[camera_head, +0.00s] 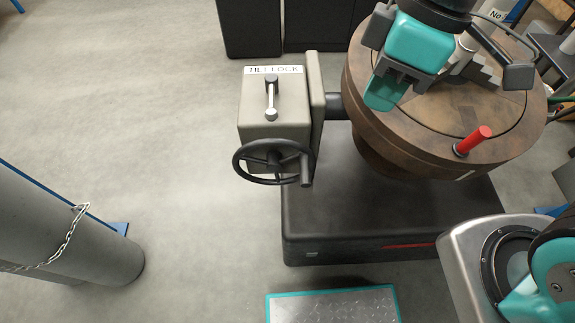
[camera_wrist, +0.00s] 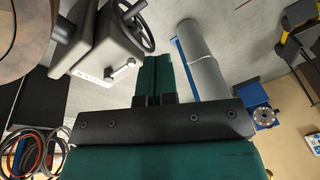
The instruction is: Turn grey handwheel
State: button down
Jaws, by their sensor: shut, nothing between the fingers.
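The dark grey handwheel (camera_head: 274,158) sits on the front of a grey box (camera_head: 270,122), with a crank knob at its right side. It also shows at the top of the wrist view (camera_wrist: 149,30), partly cut by the frame edge. My gripper (camera_head: 383,95) is over the brown round table, up and to the right of the handwheel and clear of it. Its teal fingers (camera_wrist: 154,72) are shut together with nothing between them. In the wrist view the handwheel lies beyond the fingers, slightly left.
A small lever (camera_head: 271,98) stands on the box top beside a lettered label. The brown round table (camera_head: 365,75) carries a red handle (camera_head: 472,140) and a stepped block. Grey cylinders (camera_head: 60,235) with a chain stand at the left. The floor between is clear.

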jog(key=w+a+f+n+h+p, duration=0.2)
jog(key=w+a+f+n+h, duration=0.35)
jog(key=n, duration=0.65)
jog(key=n+h+p, duration=0.1)
jog(key=n+h, duration=0.1)
jog(key=n, duration=0.9)
send_near(302, 179)
jog(key=shift+t+y, duration=0.25)
jog(key=shift+t, duration=0.05)
jog(key=p+x, duration=0.1)
jog(key=x, duration=0.1)
jog(key=p+x, duration=0.1)
jog(key=x, duration=0.2)
jog(key=p+x, duration=0.1)
jog(key=x, duration=0.1)
jog(key=shift+s+d+f+p, duration=0.15)
jog(key=shift+s+d+p, duration=0.15)
jog(key=shift+s+d, duration=0.1)
